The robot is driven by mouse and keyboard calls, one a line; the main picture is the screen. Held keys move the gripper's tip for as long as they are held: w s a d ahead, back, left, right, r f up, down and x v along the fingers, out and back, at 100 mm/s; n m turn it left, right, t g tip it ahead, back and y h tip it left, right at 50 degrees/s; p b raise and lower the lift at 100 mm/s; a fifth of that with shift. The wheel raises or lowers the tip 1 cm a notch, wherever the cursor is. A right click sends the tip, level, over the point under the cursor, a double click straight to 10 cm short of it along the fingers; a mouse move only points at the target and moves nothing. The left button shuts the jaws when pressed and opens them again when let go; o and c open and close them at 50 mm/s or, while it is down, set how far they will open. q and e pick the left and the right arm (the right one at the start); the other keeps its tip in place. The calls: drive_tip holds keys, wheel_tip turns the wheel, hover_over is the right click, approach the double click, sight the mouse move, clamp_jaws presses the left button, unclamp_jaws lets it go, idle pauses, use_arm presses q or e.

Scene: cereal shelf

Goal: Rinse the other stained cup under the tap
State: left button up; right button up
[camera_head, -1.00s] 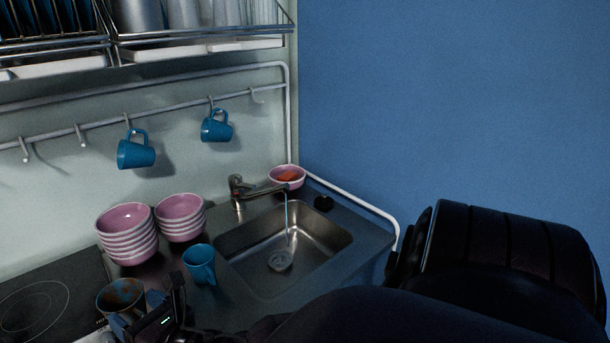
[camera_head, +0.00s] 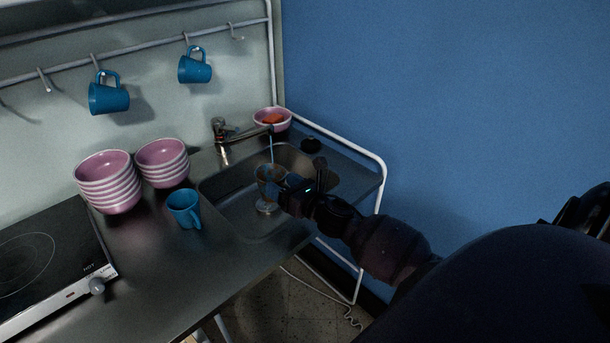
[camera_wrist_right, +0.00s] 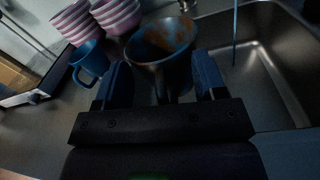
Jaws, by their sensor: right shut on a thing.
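The stained cup (camera_head: 268,181) is blue with rusty brown stains inside, clear in the right wrist view (camera_wrist_right: 163,48). My right gripper (camera_head: 285,190) is shut on it and holds it over the sink (camera_head: 237,225). The tap (camera_head: 225,137) is running in a thin stream (camera_head: 271,148). In the head view the stream lines up with the cup, but in the wrist view the stream (camera_wrist_right: 235,35) falls to the right of the cup, apart from it. A clean-looking blue cup (camera_head: 184,207) stands on the counter left of the sink. My left gripper is not in view.
Two stacks of pink bowls (camera_head: 108,185) (camera_head: 162,165) stand behind the counter cup. A pink bowl (camera_head: 273,119) with something orange sits behind the sink. Blue cups (camera_head: 108,97) (camera_head: 195,69) hang above. A hob (camera_head: 40,255) is at left; the front counter is clear.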

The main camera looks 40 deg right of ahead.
drive_tip(key=w+d, duration=0.1)
drive_tip(key=d, duration=0.6)
drive_tip(key=w+d+f+b, duration=0.1)
drive_tip(key=w+d+b, duration=0.1)
drive_tip(key=w+b, duration=0.2)
drive_tip(key=w+d+f+b, duration=0.2)
drive_tip(key=w+b, duration=0.2)
drive_tip(key=w, duration=0.4)
drive_tip(key=shift+w+d+f+y, duration=0.25)
drive_tip(key=shift+w+f+y, duration=0.05)
drive_tip(key=shift+w, duration=0.1)
drive_tip(key=shift+w+d+b, duration=0.1)
drive_tip(key=shift+w+b, duration=0.05)
drive_tip(key=shift+b, duration=0.15)
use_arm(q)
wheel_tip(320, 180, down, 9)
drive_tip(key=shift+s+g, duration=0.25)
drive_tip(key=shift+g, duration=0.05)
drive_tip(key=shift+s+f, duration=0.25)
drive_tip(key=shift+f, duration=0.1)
use_arm(e)
drive_tip(key=shift+d, duration=0.2)
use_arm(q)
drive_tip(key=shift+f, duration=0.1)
use_arm(e)
drive_tip(key=shift+s+d, duration=0.25)
drive_tip(key=shift+d, duration=0.1)
